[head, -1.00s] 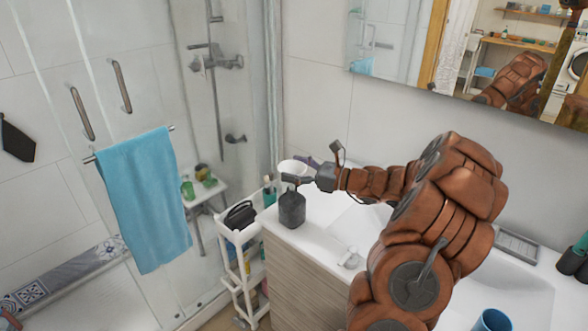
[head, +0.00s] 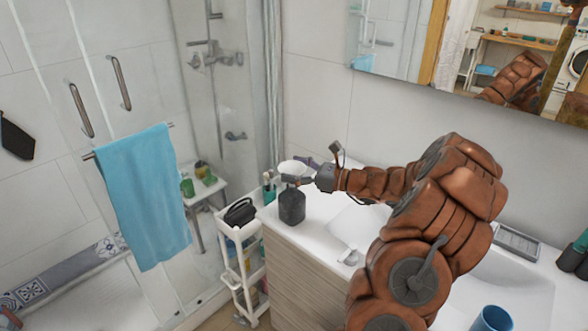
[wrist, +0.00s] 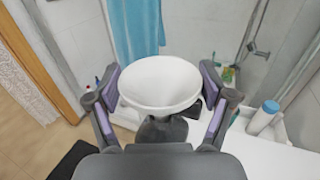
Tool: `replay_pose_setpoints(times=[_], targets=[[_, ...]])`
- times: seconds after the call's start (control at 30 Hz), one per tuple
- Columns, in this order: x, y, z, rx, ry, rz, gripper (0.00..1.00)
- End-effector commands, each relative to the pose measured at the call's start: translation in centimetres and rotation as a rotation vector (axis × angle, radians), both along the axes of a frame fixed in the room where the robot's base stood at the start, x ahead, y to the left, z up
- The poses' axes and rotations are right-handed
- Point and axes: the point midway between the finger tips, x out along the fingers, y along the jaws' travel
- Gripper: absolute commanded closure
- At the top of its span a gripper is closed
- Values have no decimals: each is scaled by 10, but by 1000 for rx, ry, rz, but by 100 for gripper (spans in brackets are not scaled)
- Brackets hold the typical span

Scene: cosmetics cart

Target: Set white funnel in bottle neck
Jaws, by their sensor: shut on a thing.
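The white funnel (wrist: 160,82) is between the two fingers of my gripper (wrist: 160,95), wide mouth toward the wrist camera. In the head view the funnel (head: 291,167) is at the fingertips of my gripper (head: 298,171), directly above the dark grey bottle (head: 292,207). The bottle stands upright on the white counter near its left end. In the wrist view the dark bottle (wrist: 162,132) shows just below the funnel. The funnel's spout and the bottle's neck opening are hidden, so I cannot tell whether the spout is inside the neck.
A white cart (head: 236,233) with a black item on top stands left of the counter (head: 322,232). A blue cup (head: 492,319) is at the lower right. The mirror hangs above the arm.

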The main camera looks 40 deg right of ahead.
Motion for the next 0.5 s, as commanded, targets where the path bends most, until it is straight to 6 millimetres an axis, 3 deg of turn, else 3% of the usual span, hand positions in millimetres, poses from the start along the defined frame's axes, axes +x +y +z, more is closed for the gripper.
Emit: replay_pose_setpoints(times=[0.23,0.27,0.4,0.5], targets=[[0,0,0,0,0,0,43],[0,0,0,0,0,0,16],[0,0,0,0,0,0,2],[0,0,0,0,0,0,0]])
